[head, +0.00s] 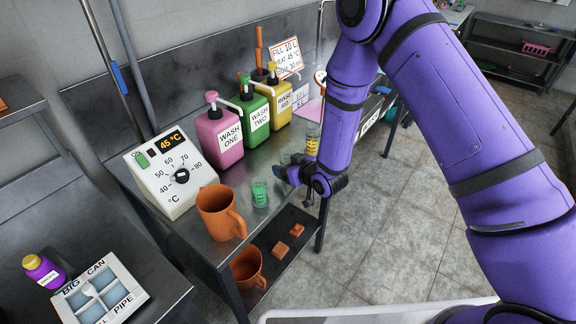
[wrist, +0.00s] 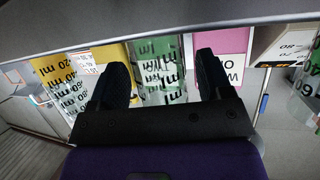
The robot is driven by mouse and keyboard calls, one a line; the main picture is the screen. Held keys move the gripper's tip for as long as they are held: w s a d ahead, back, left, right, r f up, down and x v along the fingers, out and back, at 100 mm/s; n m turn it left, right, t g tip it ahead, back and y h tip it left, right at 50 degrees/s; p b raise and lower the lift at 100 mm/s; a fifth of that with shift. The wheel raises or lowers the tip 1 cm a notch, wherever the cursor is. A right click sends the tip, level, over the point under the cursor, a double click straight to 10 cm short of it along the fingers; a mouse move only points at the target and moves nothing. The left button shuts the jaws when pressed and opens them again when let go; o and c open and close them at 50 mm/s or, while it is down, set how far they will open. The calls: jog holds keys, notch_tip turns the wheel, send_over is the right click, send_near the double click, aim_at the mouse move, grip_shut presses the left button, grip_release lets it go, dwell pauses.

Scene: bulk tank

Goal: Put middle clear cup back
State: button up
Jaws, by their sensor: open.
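Three clear measuring cups with printed ml scales stand in a row on the steel bench. The middle clear cup (wrist: 160,85) is between the two spread fingers of my gripper (wrist: 162,65) in the wrist view. My gripper is open around it; I cannot tell whether either finger touches it. In the head view my gripper (head: 286,173) is at the bench's front edge and mostly hides this cup. The cup with yellow (head: 312,139) is beyond my gripper, and the cup with green (head: 260,193) is on the nearer side.
A temperature control box (head: 172,166) and an orange jug (head: 219,212) are to the left. A lower shelf holds another jug (head: 247,267). The tiled floor in front is clear.

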jog(key=shift+r, duration=0.2)
jog(key=v, duration=1.2)
jog(key=d+r+m+h, duration=0.1)
jog(key=d+r+h, duration=0.1)
jog(key=d+r, duration=0.45)
jog(key=s+d+r+m+g+h, duration=0.1)
jog(key=d+r+h, duration=0.15)
jog(key=r, duration=0.65)
jog(key=d+r+m+h, duration=0.2)
jog(key=d+r, duration=0.3)
jog(key=r, duration=0.3)
jog(key=s+d+r+m+g, duration=0.1)
jog(key=s+r, duration=0.3)
jog(key=s, duration=0.4)
jog(key=s+d+r+m+g+h, duration=0.1)
jog(key=s+d+r, duration=0.3)
jog(key=s, duration=0.4)
jog(key=s+d+r+m+g+h, duration=0.1)
jog(key=s+d+r+g, duration=0.1)
jog(key=s+r, duration=0.3)
jog(key=s+d, duration=0.1)
jog(key=s, duration=0.2)
jog(key=shift+s+m, duration=0.35)
jog(key=shift+m, duration=0.05)
